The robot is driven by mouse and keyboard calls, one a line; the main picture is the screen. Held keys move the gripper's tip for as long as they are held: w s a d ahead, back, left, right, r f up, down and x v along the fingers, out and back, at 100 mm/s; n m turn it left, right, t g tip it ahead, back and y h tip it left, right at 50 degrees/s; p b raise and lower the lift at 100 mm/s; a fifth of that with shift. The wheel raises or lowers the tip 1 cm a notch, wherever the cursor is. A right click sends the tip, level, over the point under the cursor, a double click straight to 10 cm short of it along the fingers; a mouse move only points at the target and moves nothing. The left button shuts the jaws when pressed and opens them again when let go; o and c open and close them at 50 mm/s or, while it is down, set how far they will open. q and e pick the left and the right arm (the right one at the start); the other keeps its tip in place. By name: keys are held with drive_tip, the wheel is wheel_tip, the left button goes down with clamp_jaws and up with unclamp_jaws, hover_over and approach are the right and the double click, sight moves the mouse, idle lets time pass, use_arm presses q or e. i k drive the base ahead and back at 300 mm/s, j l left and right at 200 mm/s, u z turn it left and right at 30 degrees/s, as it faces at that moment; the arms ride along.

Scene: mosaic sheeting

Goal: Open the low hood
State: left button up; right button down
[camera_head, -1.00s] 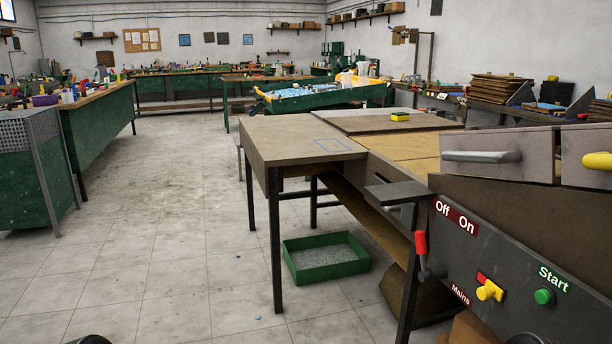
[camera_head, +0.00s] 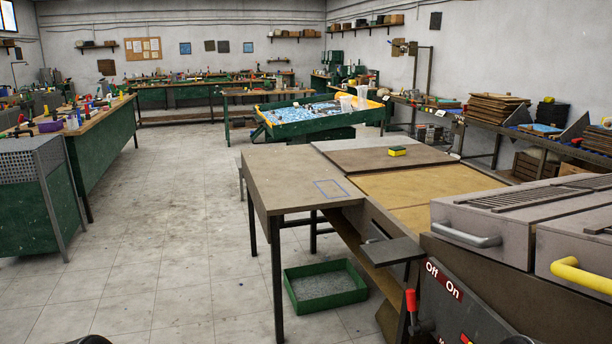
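Two grey hoods sit side by side on the machine at the right. The nearer-left hood (camera_head: 492,228) has a grey bar handle (camera_head: 466,235) on its front and a slotted top. The other hood (camera_head: 575,252) has a yellow handle (camera_head: 594,279) and is cut off by the right edge. Both look closed; I cannot tell which one is the low hood. Neither gripper is in view. Dark rounded parts at the bottom edge, left and right of centre, may be my own arms.
The machine's dark control panel (camera_head: 455,310) carries Off/On labels and a red-topped lever (camera_head: 411,300). A green tray (camera_head: 325,286) lies beneath. The floor at left is clear.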

sight(496, 224)
drive_tip(key=z, duration=0.55)
drive_tip(key=i+j+z, duration=0.2)
drive_tip(key=z, duration=0.15)
drive_tip(key=i+j+z, duration=0.2)
drive_tip(key=z, duration=0.2)
drive_tip(key=i+j+z, duration=0.1)
drive_tip(key=j+z, duration=0.25)
drive_tip(key=i+j, duration=0.1)
drive_tip(key=j, duration=0.3)
drive_tip(key=i+j+z, duration=0.1)
drive_tip(key=j, duration=0.3)
drive_tip(key=i+j, duration=0.1)
drive_tip(key=j, duration=0.3)
drive_tip(key=i+j+z, duration=0.1)
drive_tip(key=j, duration=0.3)
